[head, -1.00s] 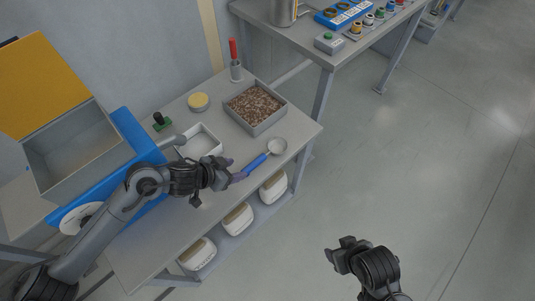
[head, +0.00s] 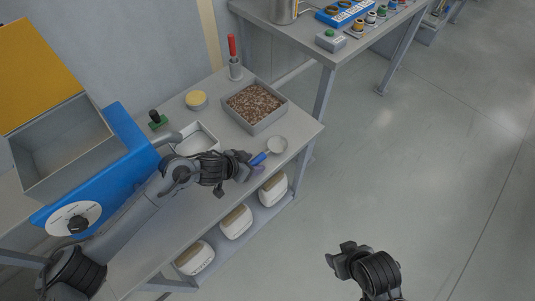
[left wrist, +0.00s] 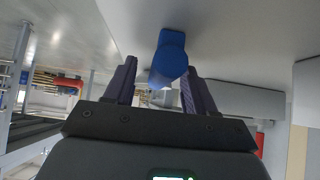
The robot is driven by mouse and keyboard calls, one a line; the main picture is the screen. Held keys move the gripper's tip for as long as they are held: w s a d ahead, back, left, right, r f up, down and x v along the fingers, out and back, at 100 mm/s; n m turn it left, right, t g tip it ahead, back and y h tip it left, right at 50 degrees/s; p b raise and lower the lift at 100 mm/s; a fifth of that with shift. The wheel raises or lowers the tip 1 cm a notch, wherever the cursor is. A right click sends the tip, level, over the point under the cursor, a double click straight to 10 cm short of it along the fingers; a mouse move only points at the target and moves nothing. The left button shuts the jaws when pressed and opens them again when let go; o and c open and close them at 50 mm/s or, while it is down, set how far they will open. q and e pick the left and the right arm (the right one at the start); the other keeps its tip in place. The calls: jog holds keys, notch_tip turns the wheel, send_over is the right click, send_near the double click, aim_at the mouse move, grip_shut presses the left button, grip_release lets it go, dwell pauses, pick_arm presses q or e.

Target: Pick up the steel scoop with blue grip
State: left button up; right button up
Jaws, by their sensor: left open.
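The steel scoop with blue grip (head: 276,146) lies on the grey bench near its right front edge, its round steel bowl pointing to the back right. My left gripper (head: 256,166) is at the grip end of the scoop and hides part of the handle. In the left wrist view the blue grip (left wrist: 170,58) shows between the two open fingers (left wrist: 158,84), apart from both as far as I can see. The scoop's bowl is hidden there. My right gripper (head: 340,254) hangs over the floor, away from the bench; its finger gap is unclear.
A tray of brown pellets (head: 282,108) stands behind the scoop. A white-lined tray (head: 212,133) is beside my left wrist. A blue machine with a grey hopper (head: 125,135) stands at left. White tubs (head: 236,222) sit on the lower shelf. The floor at right is clear.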

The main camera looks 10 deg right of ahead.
pick_arm(q)
grip_shut()
dwell(0.3)
jog(key=shift+r, duration=0.15)
